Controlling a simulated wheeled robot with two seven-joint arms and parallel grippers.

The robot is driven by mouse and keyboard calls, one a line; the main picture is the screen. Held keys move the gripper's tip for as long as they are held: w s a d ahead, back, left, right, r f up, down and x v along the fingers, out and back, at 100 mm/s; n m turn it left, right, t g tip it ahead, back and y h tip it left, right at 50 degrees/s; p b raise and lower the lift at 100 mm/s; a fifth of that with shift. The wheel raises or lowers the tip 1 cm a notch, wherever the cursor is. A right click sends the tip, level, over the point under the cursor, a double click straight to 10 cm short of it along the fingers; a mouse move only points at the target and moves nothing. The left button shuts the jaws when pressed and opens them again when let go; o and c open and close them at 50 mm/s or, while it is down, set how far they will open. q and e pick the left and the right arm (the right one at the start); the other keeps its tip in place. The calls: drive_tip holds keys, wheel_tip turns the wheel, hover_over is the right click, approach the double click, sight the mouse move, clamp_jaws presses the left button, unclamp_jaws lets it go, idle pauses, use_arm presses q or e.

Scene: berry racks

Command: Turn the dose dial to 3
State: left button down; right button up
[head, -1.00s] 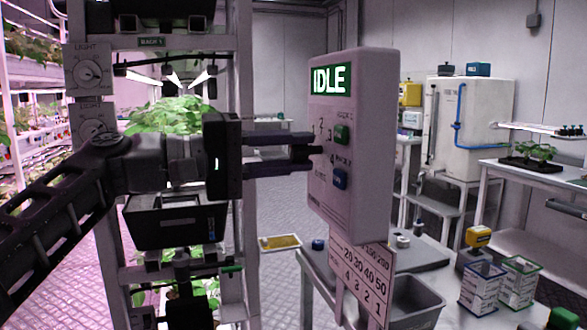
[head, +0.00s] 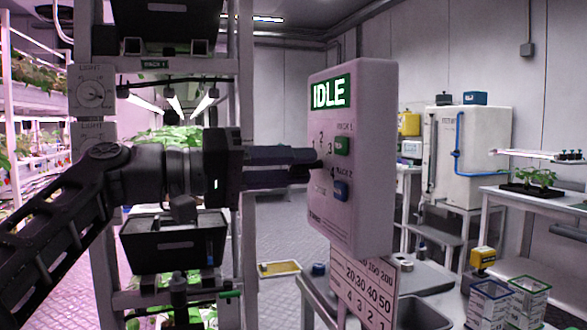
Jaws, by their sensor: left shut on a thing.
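The control box (head: 352,215) is a pale upright panel with a green IDLE display (head: 329,93). Its dose dial is mostly hidden by my fingertips; printed numbers 2, 3 and 4 show around it. My left gripper (head: 312,163) reaches in from the left, level, and is shut on the dial at the panel's left side. Which number the dial points to cannot be seen. My right gripper is not in view.
A plant rack (head: 247,230) stands behind my left arm. A number card (head: 369,290) hangs below the box. A bench with a grey bin (head: 423,314) and wire baskets (head: 489,303) is at lower right. A white tank (head: 455,150) stands behind.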

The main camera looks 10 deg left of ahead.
use_arm(q)
drive_tip(key=c, duration=1.1)
unclamp_jaws()
drive_tip(key=shift+v, duration=3.95)
